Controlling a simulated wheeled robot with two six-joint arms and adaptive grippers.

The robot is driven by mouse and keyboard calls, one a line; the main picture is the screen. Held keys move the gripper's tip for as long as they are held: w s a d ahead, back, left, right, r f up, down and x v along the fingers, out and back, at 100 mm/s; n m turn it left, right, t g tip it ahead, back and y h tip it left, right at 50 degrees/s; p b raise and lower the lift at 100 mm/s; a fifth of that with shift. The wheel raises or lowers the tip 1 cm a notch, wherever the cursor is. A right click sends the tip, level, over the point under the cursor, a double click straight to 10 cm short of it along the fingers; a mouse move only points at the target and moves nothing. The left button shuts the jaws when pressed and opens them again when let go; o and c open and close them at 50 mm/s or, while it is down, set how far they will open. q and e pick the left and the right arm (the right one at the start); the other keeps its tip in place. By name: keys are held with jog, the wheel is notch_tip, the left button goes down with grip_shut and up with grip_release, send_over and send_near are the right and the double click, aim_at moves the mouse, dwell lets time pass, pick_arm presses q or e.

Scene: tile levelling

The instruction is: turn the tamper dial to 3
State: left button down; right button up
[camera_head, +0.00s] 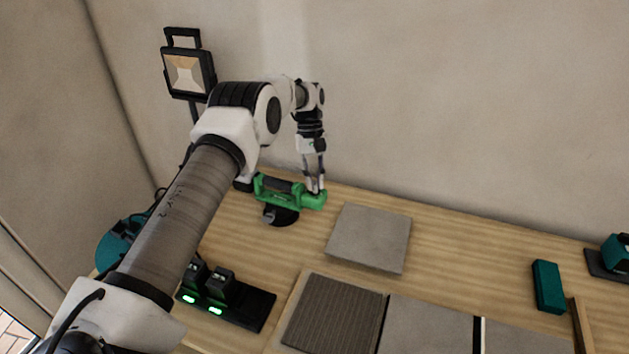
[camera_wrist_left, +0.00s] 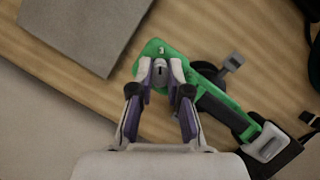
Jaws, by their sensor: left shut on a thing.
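The green tamper (camera_head: 289,196) lies on the wooden bench near the wall, with a black round pad (camera_head: 281,216) at its front side. It also shows in the left wrist view (camera_wrist_left: 211,84), running from upper middle to lower right. My left gripper (camera_head: 315,190) reaches down onto the tamper's right end. In the left wrist view, my left gripper (camera_wrist_left: 160,70) is shut on a small dark dial (camera_wrist_left: 160,71) on the tamper's green end. The dial's setting cannot be told. My right gripper is not in view.
A loose grey tile (camera_head: 369,237) lies right of the tamper. A ribbed bed (camera_head: 334,315) and laid tiles (camera_head: 428,325) are at the front. A battery charger (camera_head: 228,298) with green lights stands front left. A work lamp (camera_head: 188,70) stands at the back; a teal block (camera_head: 548,286) lies right.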

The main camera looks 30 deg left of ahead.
pick_arm(q)
jog(key=shift+f, duration=0.1)
dwell(0.4)
jog(key=c, duration=1.2)
grip_release()
jog(key=shift+o, duration=0.4)
jog(key=shift+a, duration=0.1)
jog(key=v, duration=0.6)
jog(key=shift+w+a, duration=0.1)
jog(key=shift+w, duration=0.1)
jog(key=shift+w+a+r, duration=0.1)
jog(key=shift+r, duration=0.5)
